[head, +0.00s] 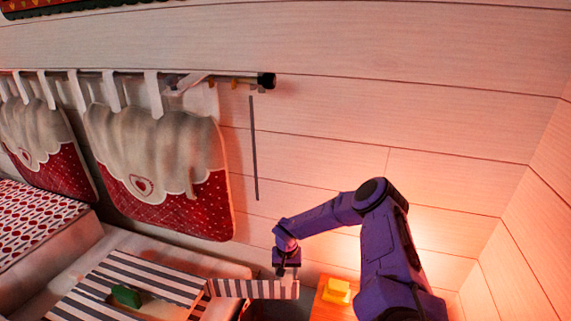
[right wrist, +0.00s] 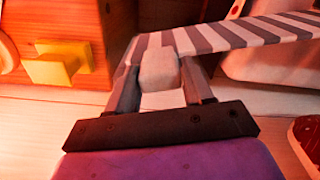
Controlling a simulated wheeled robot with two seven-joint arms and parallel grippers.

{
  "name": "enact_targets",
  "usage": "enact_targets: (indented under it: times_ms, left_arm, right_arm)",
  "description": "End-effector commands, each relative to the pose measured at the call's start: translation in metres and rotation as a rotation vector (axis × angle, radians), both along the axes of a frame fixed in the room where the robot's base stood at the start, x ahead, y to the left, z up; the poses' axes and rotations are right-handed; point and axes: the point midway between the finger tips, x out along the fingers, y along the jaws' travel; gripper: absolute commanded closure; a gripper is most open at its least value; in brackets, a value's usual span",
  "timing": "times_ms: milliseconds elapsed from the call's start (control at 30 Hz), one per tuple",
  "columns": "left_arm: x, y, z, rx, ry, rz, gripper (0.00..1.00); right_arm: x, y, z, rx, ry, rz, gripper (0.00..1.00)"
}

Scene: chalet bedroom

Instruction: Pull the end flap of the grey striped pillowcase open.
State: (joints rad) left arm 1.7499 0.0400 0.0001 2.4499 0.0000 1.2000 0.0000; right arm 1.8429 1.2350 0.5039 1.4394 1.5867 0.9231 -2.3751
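The grey striped pillowcase (head: 170,284) lies at the lower left in the head view. Its striped end flap (head: 235,289) stretches out to the right as a narrow band; it also crosses the top of the right wrist view (right wrist: 240,35). My right gripper (head: 287,275) is at the flap's right end. In the right wrist view its fingers (right wrist: 163,85) stand on either side of a pale block-like tab (right wrist: 159,69) at the flap's edge and appear to touch it. My left gripper is out of view.
A green object (head: 126,296) lies in the pillowcase's opening. A yellow block (head: 337,291) is on a wooden cabinet (head: 326,311) just right of my gripper. Red and white cushions (head: 165,185) hang from a rail along the wall behind the bed.

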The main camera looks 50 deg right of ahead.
Motion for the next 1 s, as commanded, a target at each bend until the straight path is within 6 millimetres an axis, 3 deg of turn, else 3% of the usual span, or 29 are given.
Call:
enact_targets:
  times_ms: [67,367,467,800,1000]
  left_arm:
    - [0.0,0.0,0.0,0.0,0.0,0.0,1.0]
    - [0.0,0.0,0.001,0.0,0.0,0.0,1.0]
    - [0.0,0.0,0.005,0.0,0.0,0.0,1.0]
    - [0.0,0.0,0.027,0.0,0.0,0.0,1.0]
    - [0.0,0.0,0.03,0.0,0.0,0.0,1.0]
  right_arm:
    - [0.0,0.0,0.0,0.0,0.0,0.001,0.28]
    - [0.001,0.001,0.003,0.0,-0.001,0.002,0.28]
    - [0.002,0.001,0.017,0.001,-0.005,0.0,0.28]
    - [0.001,0.001,0.093,0.002,-0.005,-0.001,0.28]
    - [0.0,0.001,0.106,0.001,0.0,0.002,0.28]
